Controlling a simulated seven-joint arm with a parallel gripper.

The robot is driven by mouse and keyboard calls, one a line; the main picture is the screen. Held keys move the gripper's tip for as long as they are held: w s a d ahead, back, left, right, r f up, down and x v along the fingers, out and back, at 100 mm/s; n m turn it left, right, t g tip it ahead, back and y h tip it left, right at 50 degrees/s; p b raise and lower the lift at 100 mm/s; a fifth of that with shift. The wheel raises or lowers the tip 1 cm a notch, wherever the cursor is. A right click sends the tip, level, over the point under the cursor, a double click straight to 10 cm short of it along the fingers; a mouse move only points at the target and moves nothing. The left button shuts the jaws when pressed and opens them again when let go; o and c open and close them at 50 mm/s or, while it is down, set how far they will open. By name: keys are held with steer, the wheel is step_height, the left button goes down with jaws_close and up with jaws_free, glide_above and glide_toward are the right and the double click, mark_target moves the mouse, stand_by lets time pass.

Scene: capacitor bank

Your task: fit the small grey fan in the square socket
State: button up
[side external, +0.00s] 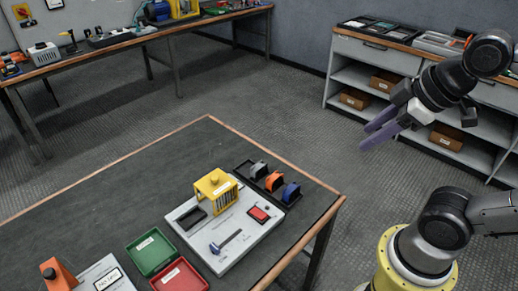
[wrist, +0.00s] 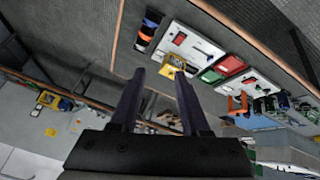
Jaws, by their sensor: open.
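My gripper (side external: 367,137) is open and empty, raised in the air right of the bench and well apart from it. Its two purple fingers (wrist: 159,74) also show spread in the wrist view. A small grey part (side external: 259,170), probably the fan, stands at the far end of a black tray (side external: 240,168), beside an orange part (side external: 274,181) and a blue part (side external: 291,192). A pale panel (side external: 205,256) lies left of the tray. It has a dark rectangular recess (side external: 193,218) and a red piece (side external: 259,214). I cannot tell which opening is the square socket.
A yellow caged block (side external: 216,190) stands up from the panel. A green bin (side external: 152,252) and a red bin (side external: 180,277) sit left of it. An orange object (side external: 57,275) is at the lower left. The bench's far left is clear. Shelves (side external: 400,75) stand behind my arm.

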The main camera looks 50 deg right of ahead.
steer(key=w+r+n, duration=0.3)
steer(key=w+n, duration=0.1)
steer(key=w, duration=0.1)
steer(key=n+g, duration=0.6)
steer(key=n, duration=0.4)
glide_above(259, 166)
step_height(259, 166, down, 27)
steer(key=shift+w+r, duration=0.1)
steer(key=shift+f, duration=4.6)
steer(key=shift+c, duration=0.3)
